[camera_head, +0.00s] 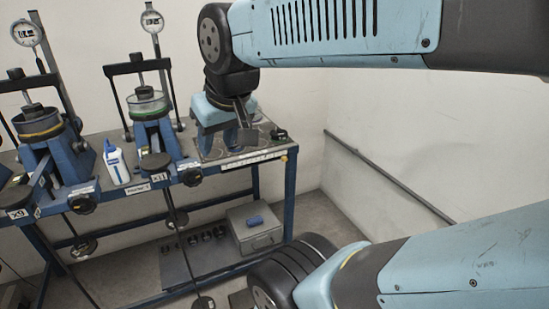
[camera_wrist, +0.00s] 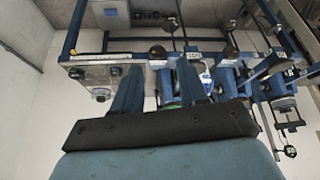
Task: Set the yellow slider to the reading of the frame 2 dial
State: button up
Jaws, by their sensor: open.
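My gripper (camera_head: 227,148) hangs over the right end of the bench. Its two fingers are apart with nothing between them. They also show apart in the wrist view (camera_wrist: 160,65). Two round dials stand on posts at the upper left, a left dial (camera_head: 27,33) and a right dial (camera_head: 152,21). The left blue lever frame (camera_head: 52,150) carries a cell with a yellow band. The right lever frame (camera_head: 155,135) has a green-banded cell.
A white bottle with a blue cap (camera_head: 116,163) stands between the frames. Plates X9 (camera_head: 17,213) and X11 (camera_head: 159,177) mark the front edge. A grey box (camera_head: 256,230) sits on the lower shelf. A wall rail runs at right, where the floor is clear.

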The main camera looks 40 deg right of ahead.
jog(key=shift+o, duration=0.6)
jog(key=shift+w+d, duration=0.15)
jog(key=shift+d, duration=0.15)
jog(key=w+d+f+t+h, duration=0.1)
jog(key=w+d+f+h, duration=0.35)
jog(key=w+d, duration=0.8)
jog(key=t+y, duration=0.2)
jog(key=t, duration=0.5)
send_near(285, 159)
jog(key=a+f, duration=0.1)
jog(key=a, duration=0.3)
jog(key=s+d+f+m+t+h, duration=0.2)
jog(key=s+f+m+t, duration=0.1)
jog(key=s+t, duration=0.15)
jog(key=shift+g, duration=0.35)
jog(key=x, duration=1.3)
jog(key=shift+s+d+r, duration=0.1)
jog(key=shift+d+r, duration=0.05)
jog(key=shift+r, duration=0.1)
grip_shut()
